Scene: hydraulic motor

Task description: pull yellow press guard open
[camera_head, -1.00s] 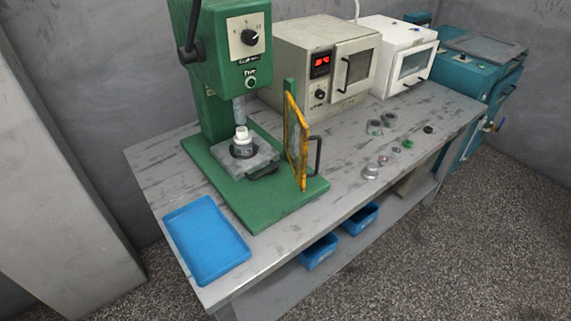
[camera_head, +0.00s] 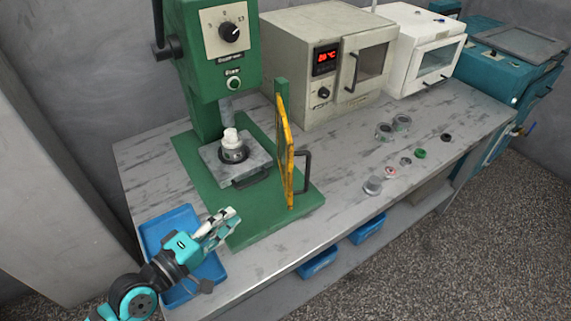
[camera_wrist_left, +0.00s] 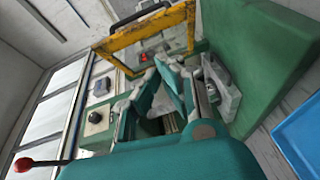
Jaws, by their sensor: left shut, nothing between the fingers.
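The yellow press guard (camera_head: 287,150) is a framed clear panel with a dark handle (camera_head: 304,172), standing on the right side of the green press base (camera_head: 262,217). It stands swung out, clear of the front of the press table. The guard frame also shows at the top of the left wrist view (camera_wrist_left: 150,30). My left gripper (camera_head: 230,219) is shut and empty above the blue tray, at the front left corner of the press base. It is apart from the guard and its handle. Its fingers show in the left wrist view (camera_wrist_left: 180,85). My right gripper is not in view.
The press head (camera_head: 215,45) stands over a metal block (camera_head: 250,170) holding a white and dark part (camera_head: 231,146). The blue tray (camera_head: 160,226) lies at the bench's left front. Small parts (camera_head: 373,186) lie right of the guard. Ovens (camera_head: 325,60) stand behind.

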